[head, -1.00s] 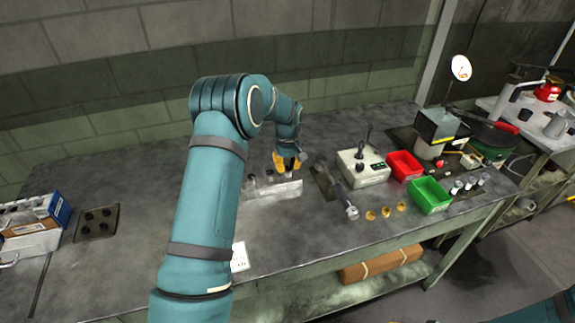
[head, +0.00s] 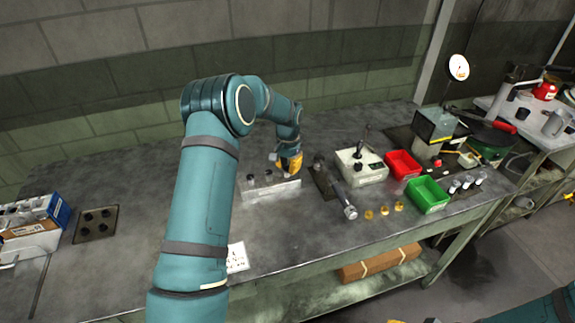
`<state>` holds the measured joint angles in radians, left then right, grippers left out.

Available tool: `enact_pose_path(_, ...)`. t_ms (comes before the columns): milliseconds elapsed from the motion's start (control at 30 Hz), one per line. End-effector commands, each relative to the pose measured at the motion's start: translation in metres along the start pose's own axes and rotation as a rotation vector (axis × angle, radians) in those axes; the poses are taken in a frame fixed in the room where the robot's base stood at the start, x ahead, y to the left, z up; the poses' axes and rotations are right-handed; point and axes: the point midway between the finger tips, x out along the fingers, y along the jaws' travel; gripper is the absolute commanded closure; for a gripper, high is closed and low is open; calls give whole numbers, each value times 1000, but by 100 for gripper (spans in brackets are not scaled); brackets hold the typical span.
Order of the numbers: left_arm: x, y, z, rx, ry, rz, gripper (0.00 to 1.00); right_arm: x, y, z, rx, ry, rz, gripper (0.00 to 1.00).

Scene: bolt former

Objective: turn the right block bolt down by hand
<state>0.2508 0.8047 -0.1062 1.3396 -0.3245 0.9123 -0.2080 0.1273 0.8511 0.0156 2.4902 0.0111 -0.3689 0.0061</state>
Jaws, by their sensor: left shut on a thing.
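A pale metal block (head: 271,192) lies on the bench in front of the wall. Two dark-topped bolts stand up from it, a left bolt (head: 250,179) and a middle bolt (head: 268,175). My left gripper (head: 287,170), with yellow fingers, points down at the block's right end. It is shut on the right block bolt, which its fingers hide almost fully. How deep that bolt sits cannot be seen. Of my right gripper only small bits show at the bottom edge, so its fingers cannot be made out.
Right of the block are a dark plate with a metal-headed tool (head: 349,211), a control box (head: 361,166), a red bin (head: 402,164) and a green bin (head: 428,194). Several brass pieces (head: 384,211) lie in front.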

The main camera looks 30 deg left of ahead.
Motion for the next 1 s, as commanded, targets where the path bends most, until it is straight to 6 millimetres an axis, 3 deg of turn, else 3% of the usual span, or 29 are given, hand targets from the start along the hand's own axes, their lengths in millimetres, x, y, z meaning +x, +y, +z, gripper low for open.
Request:
enact_pose_path(500,3,3,2,370,-7,4,100,-2,-1,-1,1,3,0,45)
enact_pose_path(1000,3,3,2,458,-6,5,100,-3,-1,-2,1,3,0,45)
